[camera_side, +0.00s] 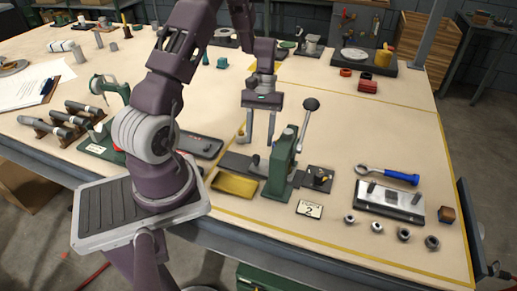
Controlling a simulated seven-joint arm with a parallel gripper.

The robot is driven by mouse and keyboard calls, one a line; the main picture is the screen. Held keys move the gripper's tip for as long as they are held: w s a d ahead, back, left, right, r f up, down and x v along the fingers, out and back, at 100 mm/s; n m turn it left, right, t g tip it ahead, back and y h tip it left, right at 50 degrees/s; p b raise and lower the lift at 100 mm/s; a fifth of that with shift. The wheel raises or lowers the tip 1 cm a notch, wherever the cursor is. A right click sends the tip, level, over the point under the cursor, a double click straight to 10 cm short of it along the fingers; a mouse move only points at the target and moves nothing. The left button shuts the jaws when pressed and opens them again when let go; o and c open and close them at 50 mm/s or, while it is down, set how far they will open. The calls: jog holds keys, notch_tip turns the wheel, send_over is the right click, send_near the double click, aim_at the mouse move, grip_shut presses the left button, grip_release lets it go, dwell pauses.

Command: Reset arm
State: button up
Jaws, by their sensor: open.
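My gripper (260,127) hangs above the workbench (380,135) near the middle of the view, fingers pointing down. Its two fingers are apart and I see nothing between them. It is just left of and behind a green press (281,163) with a raised lever ending in a dark knob (311,104). The gap between the fingertips and the dark press base cannot be told exactly. No split casing can be clearly made out.
A yellow tray (234,186) lies left of the press, and a number card (310,209) in front. A blue-handled ratchet (388,175), a metal plate block (390,201) and several nuts lie right. A clipboard (28,92) lies far left.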

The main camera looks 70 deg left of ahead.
jog(key=shift+v, duration=0.9)
jog(key=d+r+m+t+y, duration=0.1)
jog(key=d+r+m+t, duration=0.1)
jog(key=d+r, duration=0.45)
jog(key=d+r+m+t+y, duration=0.1)
jog(key=d+r, duration=0.2)
jog(key=r, duration=0.6)
jog(key=s+d+r+m+t+y, duration=0.1)
jog(key=s+d+r+m+t, duration=0.4)
jog(key=s+d, duration=0.5)
jog(key=s+r+m, duration=0.2)
jog(key=s, duration=0.1)
jog(key=shift+s+d+r+m+y, duration=0.2)
jog(key=shift+d+m+y, duration=0.1)
jog(key=shift+m, duration=0.1)
